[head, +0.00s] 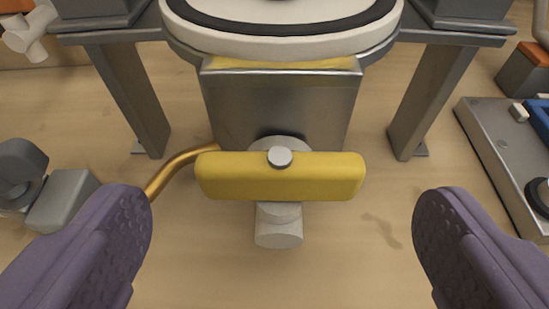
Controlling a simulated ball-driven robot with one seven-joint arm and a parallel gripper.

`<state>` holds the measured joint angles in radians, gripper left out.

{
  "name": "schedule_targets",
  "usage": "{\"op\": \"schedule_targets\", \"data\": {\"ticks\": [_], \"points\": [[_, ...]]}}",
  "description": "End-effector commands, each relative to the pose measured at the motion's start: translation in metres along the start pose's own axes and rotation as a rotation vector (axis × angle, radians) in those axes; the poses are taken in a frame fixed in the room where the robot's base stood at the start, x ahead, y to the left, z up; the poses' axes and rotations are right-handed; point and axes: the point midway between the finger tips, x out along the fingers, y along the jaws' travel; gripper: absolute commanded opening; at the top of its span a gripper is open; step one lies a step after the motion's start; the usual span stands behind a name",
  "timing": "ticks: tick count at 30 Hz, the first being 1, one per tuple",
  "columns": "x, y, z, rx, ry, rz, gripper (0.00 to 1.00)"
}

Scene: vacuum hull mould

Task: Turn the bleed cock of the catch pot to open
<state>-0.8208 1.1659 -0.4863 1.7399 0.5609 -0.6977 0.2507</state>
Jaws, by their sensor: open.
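The yellow bleed cock handle (280,178) lies crosswise, running left to right in the head view, with a round grey pin (280,157) at its upper middle. A pale grey spout (279,228) points toward me below it. Behind it stands the grey metal catch pot (281,105), with a yellowish band along its top edge. My gripper (283,235) is open and empty. Its two purple fingers stand wide apart, one on each side of the handle, and appear clear of it.
A brass pipe (175,170) curves out left of the handle. Grey legs (134,98) flank the pot under a pale round vessel (282,40) with a black ring. A grey block (62,199) sits left; a metal panel (490,150) lies right. The wooden surface (370,240) in front is clear.

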Motion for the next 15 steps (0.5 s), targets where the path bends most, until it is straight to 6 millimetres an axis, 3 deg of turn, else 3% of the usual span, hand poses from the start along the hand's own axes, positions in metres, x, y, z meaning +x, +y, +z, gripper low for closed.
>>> {"op": "schedule_targets", "data": {"ticks": [6,15], "points": [[0.035,0.0,0.002,0.001,0.0,0.0,1.0],[0.045,0.0,0.0,0.0,-0.001,-0.001,1.0]]}}
